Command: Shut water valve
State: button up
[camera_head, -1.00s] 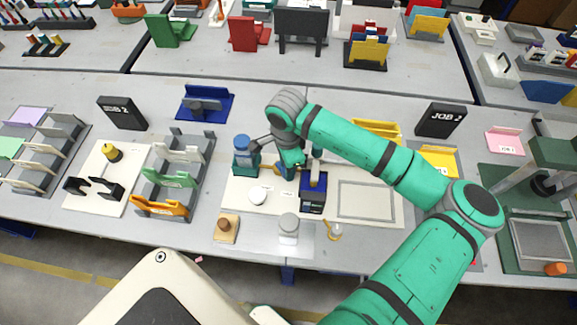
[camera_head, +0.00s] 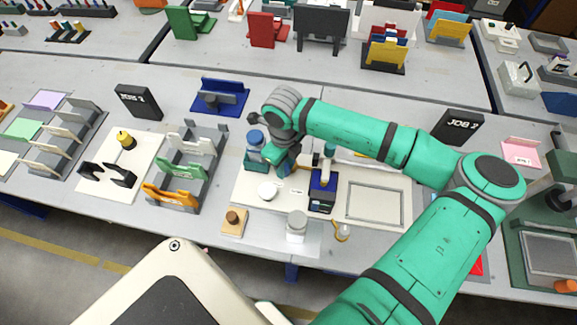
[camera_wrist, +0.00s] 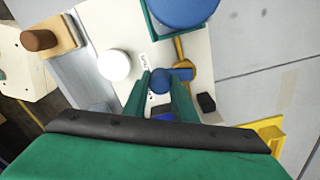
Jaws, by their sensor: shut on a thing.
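The water valve, with a blue handle (camera_wrist: 181,74) and a brass-coloured body (camera_wrist: 187,64), shows in the wrist view beside a blue, round-topped tank (camera_wrist: 182,8). My gripper (camera_wrist: 160,79) has its two teal fingers around the blue handle and is shut on it. In the head view my gripper (camera_head: 281,165) is low over the cream board, just right of the blue tank (camera_head: 256,142) in its teal holder. My wrist hides most of the valve there, so I cannot tell the handle's full angle.
The cream board (camera_head: 248,190) carries a white round button (camera_head: 267,191), a dark blue box (camera_head: 323,190) and a grey frame (camera_head: 375,203). A white jar (camera_head: 296,228) and a wooden block (camera_head: 234,222) are in front. A blue stand (camera_head: 220,97) is behind.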

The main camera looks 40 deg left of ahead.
jog(key=m, duration=0.1)
jog(key=a+m, duration=0.1)
jog(key=shift+s+a+m, duration=0.1)
jog(key=shift+s+m, duration=0.1)
jog(key=shift+m, duration=0.2)
jog(key=shift+w+a+m, duration=0.1)
jog(key=shift+a+m, duration=0.2)
jog(key=shift+m, duration=0.55)
jog(key=shift+w+a+m, duration=0.1)
jog(key=shift+a+m, duration=0.2)
jog(key=shift+m, duration=0.55)
jog(key=o, duration=1)
jog(key=shift+o, duration=0.2)
notch_tip(320, 180, up, 11)
